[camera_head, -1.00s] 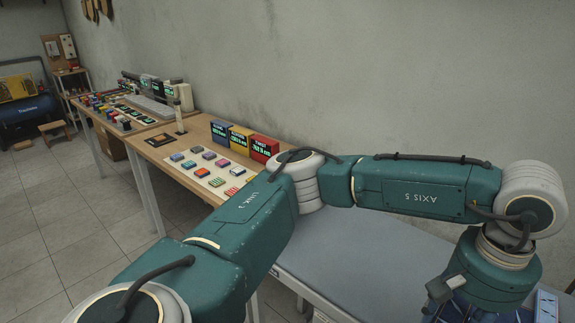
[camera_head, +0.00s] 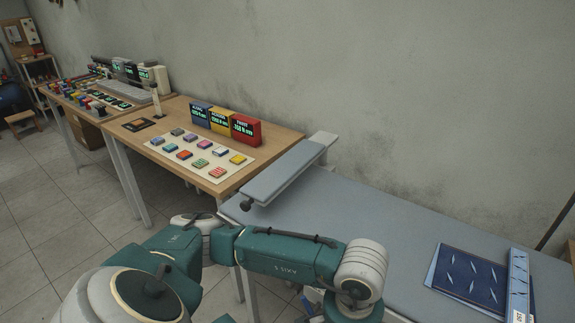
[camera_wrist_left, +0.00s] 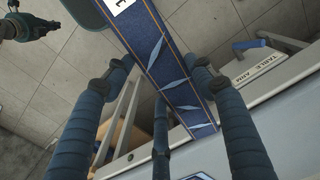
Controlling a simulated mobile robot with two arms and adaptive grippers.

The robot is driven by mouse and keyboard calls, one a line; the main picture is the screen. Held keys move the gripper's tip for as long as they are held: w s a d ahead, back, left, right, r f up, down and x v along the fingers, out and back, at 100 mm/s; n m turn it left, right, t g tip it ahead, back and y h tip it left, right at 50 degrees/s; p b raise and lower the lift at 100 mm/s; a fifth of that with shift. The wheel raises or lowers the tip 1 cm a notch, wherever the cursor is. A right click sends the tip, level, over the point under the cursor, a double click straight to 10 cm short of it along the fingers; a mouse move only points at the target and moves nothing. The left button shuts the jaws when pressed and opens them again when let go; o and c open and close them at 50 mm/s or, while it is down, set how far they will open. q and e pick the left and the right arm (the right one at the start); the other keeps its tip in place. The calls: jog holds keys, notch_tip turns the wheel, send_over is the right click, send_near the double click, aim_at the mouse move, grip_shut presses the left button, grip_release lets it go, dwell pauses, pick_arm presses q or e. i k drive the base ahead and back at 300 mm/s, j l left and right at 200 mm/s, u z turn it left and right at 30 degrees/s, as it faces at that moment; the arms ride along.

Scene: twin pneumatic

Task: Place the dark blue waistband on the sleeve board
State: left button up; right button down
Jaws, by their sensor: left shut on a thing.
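The dark blue waistband (camera_wrist_left: 172,72) is a long denim-like strip with pale blue slanted marks and a white lettered end. In the left wrist view it runs between the fingers of my left gripper (camera_wrist_left: 160,70), which is shut on it. In the head view my left arm reaches in low in front of the table, and its gripper is hidden or below the frame. The sleeve board (camera_head: 284,176) is a narrow grey padded board at the left end of the ironing table, and its top looks bare.
The grey ironing table (camera_head: 370,225) stretches right, with a dark blue marked cloth (camera_head: 470,278) and a lettered strip (camera_head: 518,285) at its right end. A wooden desk (camera_head: 125,128) with coloured blocks stands left. A beam marked TABLE ARM (camera_wrist_left: 258,68) shows near the left gripper.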

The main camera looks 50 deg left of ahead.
aim_at(288, 164)
jog(key=j+z, duration=0.2)
jog(key=z, duration=0.15)
jog(key=k+j+z, duration=0.1)
jog(key=z, duration=0.25)
jog(key=k+j+z, duration=0.1)
jog(key=j, duration=0.35)
jog(key=k+j+z, duration=0.15)
jog(key=j, duration=0.25)
jog(key=k+j+z, duration=0.1)
jog(key=k+j, duration=0.2)
jog(key=k+j+z, duration=0.1)
jog(key=k+j, duration=0.15)
jog(key=j, duration=0.25)
jog(key=k+j+z, duration=0.1)
jog(key=j, duration=0.25)
jog(key=k, duration=0.1)
